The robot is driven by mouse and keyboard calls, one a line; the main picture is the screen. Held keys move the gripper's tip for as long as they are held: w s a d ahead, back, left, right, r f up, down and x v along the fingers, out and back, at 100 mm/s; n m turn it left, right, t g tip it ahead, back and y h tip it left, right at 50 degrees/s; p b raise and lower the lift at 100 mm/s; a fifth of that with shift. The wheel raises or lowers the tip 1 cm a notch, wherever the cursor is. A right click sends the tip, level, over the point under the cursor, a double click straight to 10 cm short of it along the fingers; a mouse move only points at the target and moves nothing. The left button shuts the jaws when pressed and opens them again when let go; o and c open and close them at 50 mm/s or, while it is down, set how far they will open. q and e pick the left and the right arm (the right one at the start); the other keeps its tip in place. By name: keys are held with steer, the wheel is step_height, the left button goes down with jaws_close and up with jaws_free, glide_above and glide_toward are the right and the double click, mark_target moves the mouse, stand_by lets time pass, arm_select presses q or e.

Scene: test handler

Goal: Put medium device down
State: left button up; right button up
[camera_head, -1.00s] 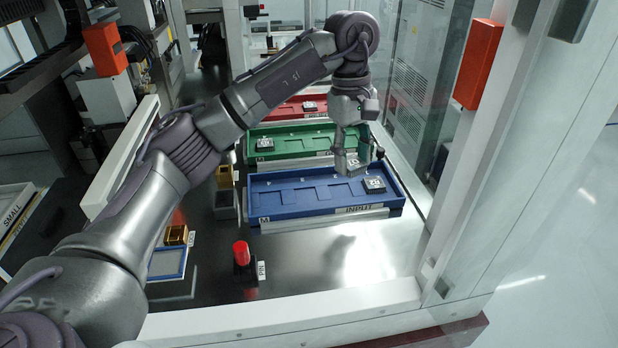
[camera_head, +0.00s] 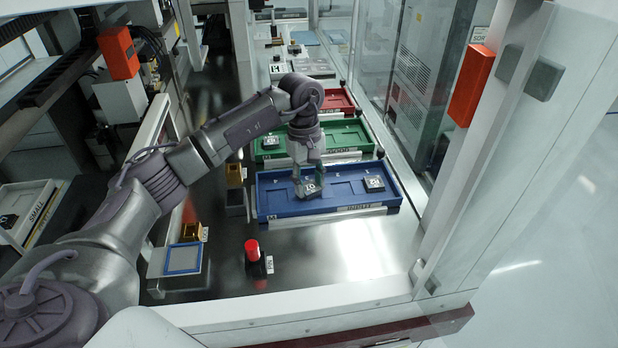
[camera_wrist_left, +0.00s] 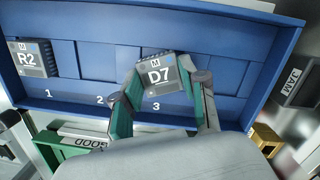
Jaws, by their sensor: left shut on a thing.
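The medium device D7 (camera_head: 309,189), a small dark grey block with a white M label, is between the fingers of my left gripper (camera_head: 305,178). It is tilted over the middle of the blue tray (camera_head: 277,208). In the left wrist view, D7 (camera_wrist_left: 158,72) sits between the fingertips of my left gripper (camera_wrist_left: 160,88), above the slot marked 3. The fingers are shut on its sides. Whether its underside touches the tray floor I cannot tell. Another device, R2 (camera_wrist_left: 30,58), lies in slot 1; it also shows in the head view (camera_head: 374,184). My right gripper is not in view.
Behind the blue tray are a green tray (camera_head: 340,138) with a device (camera_head: 270,142) in it and a red tray (camera_head: 338,98). A red button (camera_head: 252,249) stands in front at left. A glass wall (camera_head: 420,75) bounds the right side.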

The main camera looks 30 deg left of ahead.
mark_target(307, 183)
arm_select(q)
steer(key=o, duration=1.1)
steer(key=shift+f, duration=0.1)
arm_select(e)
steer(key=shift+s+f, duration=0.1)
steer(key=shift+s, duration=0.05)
arm_select(q)
steer(key=shift+a+r+b, duration=0.1)
steer(key=shift+r+b, duration=0.3)
steer(key=shift+b, duration=0.05)
steer(key=r+b, duration=0.2)
steer(key=r, duration=0.1)
steer(key=r+b, duration=0.1)
steer(key=shift+w+a+r, duration=0.3)
steer(key=shift+r, duration=0.1)
steer(key=r, duration=0.6)
steer(key=shift+w+a+r+b, duration=0.2)
steer(key=shift+a+b, duration=0.1)
steer(key=shift+a, duration=0.1)
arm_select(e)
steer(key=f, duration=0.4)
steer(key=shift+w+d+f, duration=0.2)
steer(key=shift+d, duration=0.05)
arm_select(q)
steer(key=shift+o, duration=0.4)
